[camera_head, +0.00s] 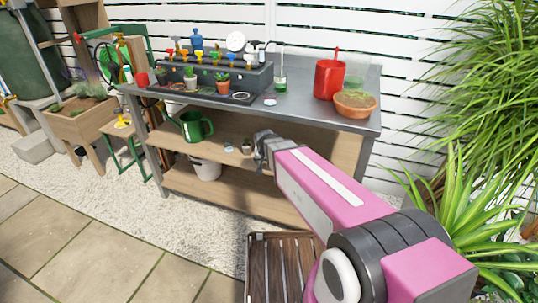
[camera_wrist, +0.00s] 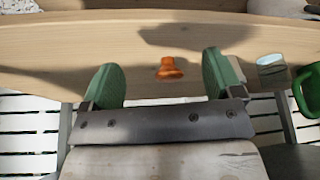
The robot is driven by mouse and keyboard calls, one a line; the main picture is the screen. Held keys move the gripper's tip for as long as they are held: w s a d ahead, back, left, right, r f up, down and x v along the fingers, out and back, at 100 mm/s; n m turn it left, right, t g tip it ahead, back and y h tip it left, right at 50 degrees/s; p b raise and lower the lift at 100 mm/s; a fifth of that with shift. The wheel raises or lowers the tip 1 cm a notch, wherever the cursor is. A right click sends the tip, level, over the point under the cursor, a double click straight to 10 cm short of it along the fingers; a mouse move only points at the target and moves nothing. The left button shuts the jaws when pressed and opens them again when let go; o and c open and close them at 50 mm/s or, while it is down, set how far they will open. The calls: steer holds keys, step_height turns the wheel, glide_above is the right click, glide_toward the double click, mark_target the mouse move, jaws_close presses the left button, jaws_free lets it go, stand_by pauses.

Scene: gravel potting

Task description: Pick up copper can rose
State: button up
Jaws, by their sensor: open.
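The copper can rose (camera_wrist: 169,67) is a small orange-copper piece with a round flared end, lying on the pale wooden shelf (camera_wrist: 60,45) in the wrist view. My gripper (camera_wrist: 161,77) is open, with its two green-padded fingers spread to either side of the rose in that view. No contact with the rose shows, and I cannot tell the height gap. In the head view my gripper (camera_head: 261,148) is at the middle shelf of the potting bench; I cannot make out the rose there.
A clear glass (camera_wrist: 271,70) and a green watering can (camera_wrist: 307,88) stand right of the fingers in the wrist view. The metal bench top (camera_head: 305,113) overhangs the shelf, carrying a red canister (camera_head: 328,80) and a terracotta bowl (camera_head: 355,108). A slatted crate (camera_head: 260,238) stands in front.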

steer(key=w, duration=0.5)
steer(key=w+d, duration=0.1)
steer(key=w, duration=0.1)
steer(key=shift+w, duration=0.4)
steer(key=shift+w+d+f, duration=0.1)
steer(key=shift+w+f, duration=0.05)
steer(key=shift+w, duration=0.95)
steer(key=x, duration=0.4)
steer(key=shift+s+f, duration=0.15)
steer(key=shift+f, duration=0.15)
steer(key=c, duration=1)
